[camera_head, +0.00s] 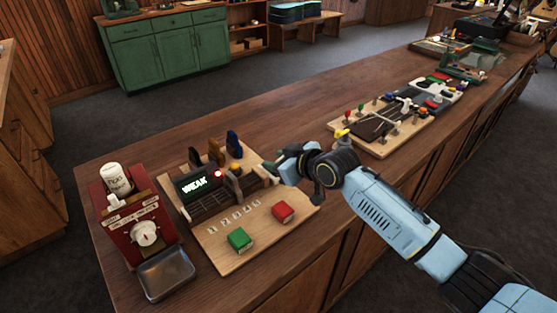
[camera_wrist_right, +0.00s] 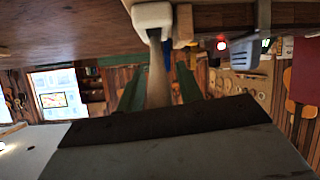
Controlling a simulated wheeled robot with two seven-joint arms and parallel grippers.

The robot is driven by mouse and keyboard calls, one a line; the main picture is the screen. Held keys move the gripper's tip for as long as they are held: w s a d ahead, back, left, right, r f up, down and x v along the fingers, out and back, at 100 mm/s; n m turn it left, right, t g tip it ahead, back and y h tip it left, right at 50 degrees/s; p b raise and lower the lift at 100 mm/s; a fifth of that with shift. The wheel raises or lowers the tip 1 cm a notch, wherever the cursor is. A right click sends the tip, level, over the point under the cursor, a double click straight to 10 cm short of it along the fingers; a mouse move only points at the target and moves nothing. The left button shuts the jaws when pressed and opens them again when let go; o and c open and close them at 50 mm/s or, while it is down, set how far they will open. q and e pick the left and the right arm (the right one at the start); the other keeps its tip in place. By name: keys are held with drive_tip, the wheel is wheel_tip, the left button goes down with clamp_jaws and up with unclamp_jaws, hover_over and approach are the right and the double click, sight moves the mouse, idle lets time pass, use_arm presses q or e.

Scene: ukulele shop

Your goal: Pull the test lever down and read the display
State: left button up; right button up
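The tester is a wooden board (camera_head: 222,256) on the counter with a dark display box. Its display (camera_head: 194,184) shows green letters that seem to read "WEAK". A small red light (camera_head: 217,173) glows beside it and also shows in the wrist view (camera_wrist_right: 221,45). My right gripper (camera_head: 275,170) is at the tester's right side; its fingertips are small and partly hidden, so I cannot tell whether they are open or touch anything. The lever is not clearly visible in the head view. In the wrist view a pale knob-like part (camera_wrist_right: 153,16) is close by. My left gripper is out of view.
A green block (camera_head: 240,240) and a red block (camera_head: 283,212) sit on the board's front. A red dial machine (camera_head: 112,222) and a metal tray (camera_head: 166,274) stand to the left. Another board with small levers (camera_head: 375,132) is to the right.

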drive_tip(key=shift+o, duration=0.3)
drive_tip(key=shift+s+d+r, duration=0.2)
drive_tip(key=shift+s+d, duration=0.2)
drive_tip(key=shift+d, duration=0.05)
drive_tip(key=v, duration=1.2)
drive_tip(key=shift+p, duration=0.35)
drive_tip(key=shift+s+r, duration=0.1)
